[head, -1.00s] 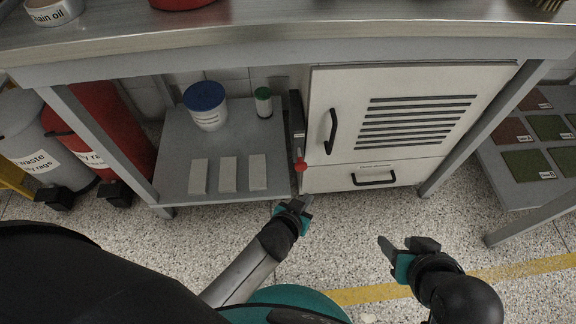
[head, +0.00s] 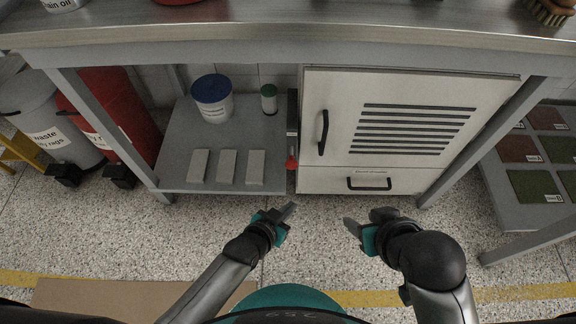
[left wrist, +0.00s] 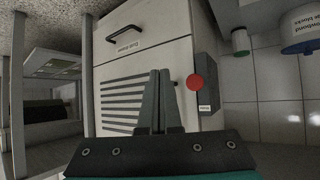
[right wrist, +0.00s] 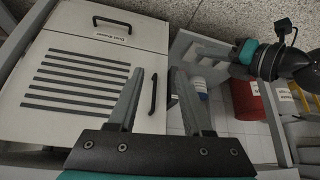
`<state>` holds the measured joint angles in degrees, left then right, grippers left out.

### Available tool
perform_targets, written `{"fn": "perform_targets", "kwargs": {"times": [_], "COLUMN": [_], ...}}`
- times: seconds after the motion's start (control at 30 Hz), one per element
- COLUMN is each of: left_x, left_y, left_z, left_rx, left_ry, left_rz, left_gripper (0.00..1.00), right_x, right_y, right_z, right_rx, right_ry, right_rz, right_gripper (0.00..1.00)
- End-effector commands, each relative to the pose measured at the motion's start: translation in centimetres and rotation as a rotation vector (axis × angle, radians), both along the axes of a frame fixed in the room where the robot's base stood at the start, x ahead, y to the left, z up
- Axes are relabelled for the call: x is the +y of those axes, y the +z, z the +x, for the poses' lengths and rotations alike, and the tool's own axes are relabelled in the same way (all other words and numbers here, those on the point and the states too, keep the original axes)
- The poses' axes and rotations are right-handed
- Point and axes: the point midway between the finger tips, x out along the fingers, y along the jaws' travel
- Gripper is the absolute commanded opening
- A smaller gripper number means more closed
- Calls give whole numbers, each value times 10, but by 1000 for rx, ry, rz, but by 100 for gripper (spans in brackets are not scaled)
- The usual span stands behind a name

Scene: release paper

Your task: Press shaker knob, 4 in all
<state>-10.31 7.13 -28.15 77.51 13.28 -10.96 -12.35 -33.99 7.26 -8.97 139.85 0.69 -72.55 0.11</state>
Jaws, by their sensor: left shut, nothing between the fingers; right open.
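The red shaker knob (head: 291,163) sits low on the front of a dark narrow box (head: 292,125) at the left side of the white cabinet. It also shows as a round red ball (left wrist: 195,83) in the left wrist view, just right of the fingers. My left gripper (head: 287,210) is shut and empty, in front of and below the knob, apart from it. My right gripper (head: 353,226) is open and empty, in front of the cabinet's drawer. The knob is not visible in the right wrist view, where the left arm (right wrist: 262,60) shows beyond the fingers.
The white cabinet (head: 338,90) has a louvred door and a lower drawer handle (head: 369,183). A grey shelf (head: 180,145) holds a blue-lidded tub (head: 213,108), a green-capped bottle (head: 269,100) and three grey blocks. The workbench edge (head: 250,50) overhangs.

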Motion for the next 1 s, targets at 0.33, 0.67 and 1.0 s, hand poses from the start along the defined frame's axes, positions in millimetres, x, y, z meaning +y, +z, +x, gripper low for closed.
{"fn": "perform_targets", "kwargs": {"times": [0.33, 0.67, 1.0], "left_x": [0, 0, 0], "left_y": [0, -1, -1], "left_z": [4, 27, 49], "left_rx": [-1, -2, -2], "left_ry": [1, 2, 2], "left_rz": [-1, 0, -1], "left_gripper": [0, 0, 0], "right_x": [4, 27, 52], "right_y": [-2, -6, -3], "right_z": [3, 22, 35], "right_rx": [-26, -190, -373], "right_ry": [7, 37, 61], "right_rz": [12, 85, 181], "right_gripper": [50, 50, 50]}}
